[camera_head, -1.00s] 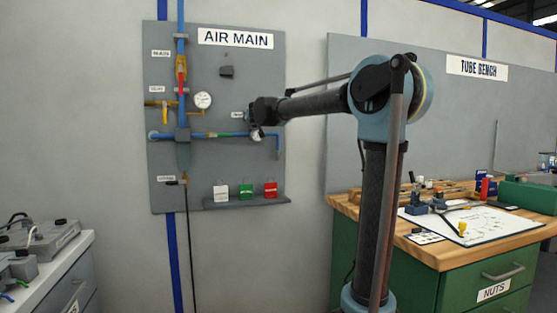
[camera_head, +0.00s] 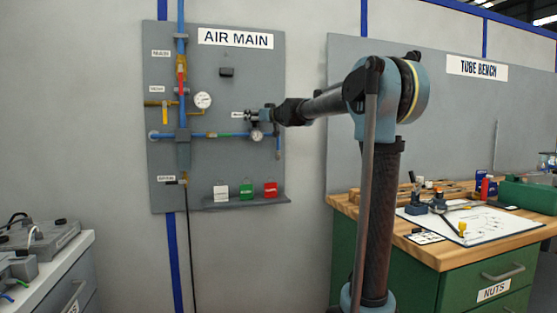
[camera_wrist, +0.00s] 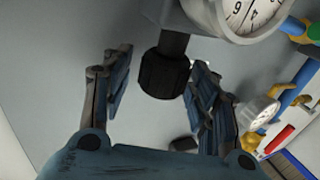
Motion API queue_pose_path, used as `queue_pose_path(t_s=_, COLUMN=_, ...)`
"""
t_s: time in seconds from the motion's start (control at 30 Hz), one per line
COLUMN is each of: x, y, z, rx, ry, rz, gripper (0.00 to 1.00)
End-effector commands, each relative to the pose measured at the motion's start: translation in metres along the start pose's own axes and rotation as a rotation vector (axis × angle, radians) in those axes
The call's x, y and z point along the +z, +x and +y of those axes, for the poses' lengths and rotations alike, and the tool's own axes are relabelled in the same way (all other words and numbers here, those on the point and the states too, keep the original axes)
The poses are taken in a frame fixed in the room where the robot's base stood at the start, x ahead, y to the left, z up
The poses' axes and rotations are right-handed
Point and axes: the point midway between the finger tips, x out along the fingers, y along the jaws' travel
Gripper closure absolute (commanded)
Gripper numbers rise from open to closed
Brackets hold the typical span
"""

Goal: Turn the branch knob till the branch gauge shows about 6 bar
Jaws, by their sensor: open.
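The black ribbed branch knob (camera_wrist: 163,75) sits on a dark stem below the branch gauge in the wrist view. The branch gauge (camera_wrist: 243,14) is a white dial cut off by the top edge, so I cannot read its pressure. In the head view the branch gauge (camera_head: 257,135) is a small white dial on the blue branch pipe, too small to read. My gripper (camera_wrist: 163,60) is open, one finger on each side of the knob, with gaps visible. In the head view my gripper (camera_head: 252,115) is just above the branch gauge and covers the knob.
Another gauge (camera_head: 203,100) and a yellow-handled valve (camera_head: 160,103) are on the board to the left. The tube bench (camera_head: 440,250) stands at right. The board's lower middle is clear.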

Motion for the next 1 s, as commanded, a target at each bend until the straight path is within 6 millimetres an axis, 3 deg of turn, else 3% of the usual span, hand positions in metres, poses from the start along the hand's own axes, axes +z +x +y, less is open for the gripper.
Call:
queue_pose_path(t_s=0.13, x=0.000, y=-0.004, z=0.001, rx=-0.055, ry=0.000, rz=0.000, gripper=0.46)
queue_pose_path(t_s=1.0, x=0.000, y=-0.141, z=0.008, rx=-0.050, ry=0.000, rz=0.000, gripper=0.46)
